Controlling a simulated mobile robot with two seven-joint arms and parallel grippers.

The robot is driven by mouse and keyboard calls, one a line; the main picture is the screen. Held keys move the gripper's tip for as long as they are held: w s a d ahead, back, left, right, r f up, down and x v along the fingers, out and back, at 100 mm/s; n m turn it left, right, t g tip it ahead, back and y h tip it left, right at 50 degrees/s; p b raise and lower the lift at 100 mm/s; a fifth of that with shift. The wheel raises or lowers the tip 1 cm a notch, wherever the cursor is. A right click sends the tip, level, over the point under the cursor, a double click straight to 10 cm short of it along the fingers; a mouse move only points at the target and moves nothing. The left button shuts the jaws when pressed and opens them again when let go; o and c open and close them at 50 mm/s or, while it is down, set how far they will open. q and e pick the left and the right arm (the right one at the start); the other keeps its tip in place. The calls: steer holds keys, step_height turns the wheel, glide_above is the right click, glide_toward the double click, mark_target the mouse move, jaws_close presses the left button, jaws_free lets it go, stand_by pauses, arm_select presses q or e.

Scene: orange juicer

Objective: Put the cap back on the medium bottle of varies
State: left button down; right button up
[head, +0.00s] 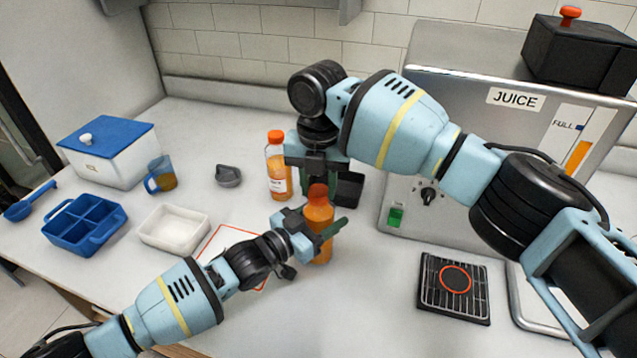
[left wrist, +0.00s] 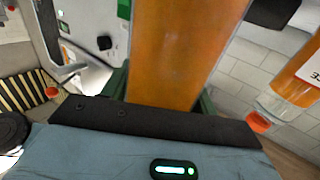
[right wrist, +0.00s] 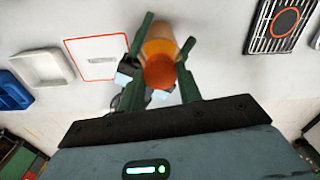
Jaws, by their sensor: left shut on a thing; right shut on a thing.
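The orange juice bottle (head: 319,240) stands upright in front of the juicer. My left gripper (head: 322,229) is shut around its body, which fills the middle of the left wrist view (left wrist: 175,55). My right gripper (head: 317,181) reaches down from above and is shut on the orange cap (head: 318,191). In the right wrist view the cap (right wrist: 160,72) lies between the green fingers, over the bottle's top. The cap is in line with the bottle; whether it is seated or slightly above the neck I cannot tell.
Another capped juice bottle (head: 277,168) stands close behind to the left, with a black container (head: 348,189) beside it. The juicer (head: 400,195) and a black drip grate (head: 454,289) are right. A white tray (head: 174,229), blue divided tray (head: 84,222) and measuring cup (head: 160,174) are left.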

steer(key=m, duration=1.7)
steer(key=shift+f, duration=0.1)
steer(key=m, duration=1)
steer(key=shift+a+m, duration=0.1)
steer(key=shift+m, duration=0.3)
steer(key=m, duration=0.9)
steer(key=shift+m, duration=0.4)
steer(key=m, duration=0.5)
steer(key=shift+m, duration=0.3)
steer(key=o, duration=1.2)
steer(key=shift+c, duration=0.2)
